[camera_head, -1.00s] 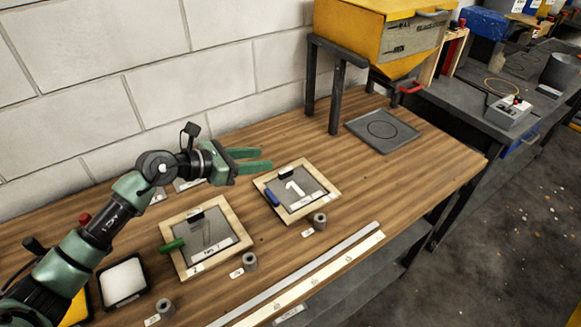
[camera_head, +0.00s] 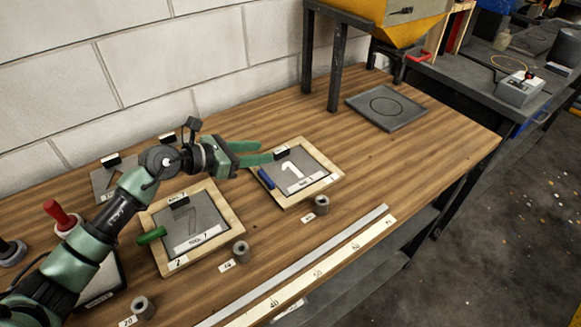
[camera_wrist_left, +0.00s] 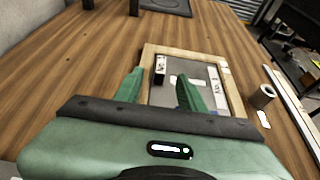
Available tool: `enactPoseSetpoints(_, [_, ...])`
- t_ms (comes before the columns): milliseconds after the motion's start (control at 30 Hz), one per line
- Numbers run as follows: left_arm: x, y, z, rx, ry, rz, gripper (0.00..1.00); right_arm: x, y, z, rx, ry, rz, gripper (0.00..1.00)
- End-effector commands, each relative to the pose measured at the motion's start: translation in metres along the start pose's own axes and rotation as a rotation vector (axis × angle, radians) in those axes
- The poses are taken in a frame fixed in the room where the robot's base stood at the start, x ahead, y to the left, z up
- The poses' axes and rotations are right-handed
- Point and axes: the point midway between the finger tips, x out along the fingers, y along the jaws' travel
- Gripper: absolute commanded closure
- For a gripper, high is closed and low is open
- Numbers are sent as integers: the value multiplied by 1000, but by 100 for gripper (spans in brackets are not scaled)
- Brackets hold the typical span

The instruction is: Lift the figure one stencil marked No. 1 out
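The figure one stencil (camera_head: 300,164) is a grey plate with a white 1 cut-out, lying in a light wooden frame (camera_head: 325,187). A black tab (camera_head: 281,150) stands on its far edge and a blue handle (camera_head: 266,179) is at the frame's left side. My left gripper (camera_head: 266,152) is open and empty, its green fingers at the far left of the frame, near the black tab. In the left wrist view the open fingers (camera_wrist_left: 160,86) point at the stencil (camera_wrist_left: 200,76), with the black tab (camera_wrist_left: 160,78) between them. Contact cannot be told. My right gripper is out of view.
A second wooden frame (camera_head: 235,215) with a figure 7 stencil (camera_head: 205,215) and green handle (camera_head: 152,235) lies left. Small grey cylinders (camera_head: 321,205) and a long ruler (camera_head: 320,270) lie in front. A dark square tray (camera_head: 387,107) stands beyond, with clear wood between.

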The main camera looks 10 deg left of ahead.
Motion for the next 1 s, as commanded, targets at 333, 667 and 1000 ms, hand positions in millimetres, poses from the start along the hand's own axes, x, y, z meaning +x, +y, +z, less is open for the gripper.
enactPoseSetpoints(333, [47, -2, 4, -3, -1, -1, 60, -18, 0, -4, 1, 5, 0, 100])
enactPoseSetpoints(667, [62, -2, 1, 0, 1, -1, 60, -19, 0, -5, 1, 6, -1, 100])
enactPoseSetpoints(1000, [61, -2, 2, 0, 0, 0, 100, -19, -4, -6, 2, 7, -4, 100])
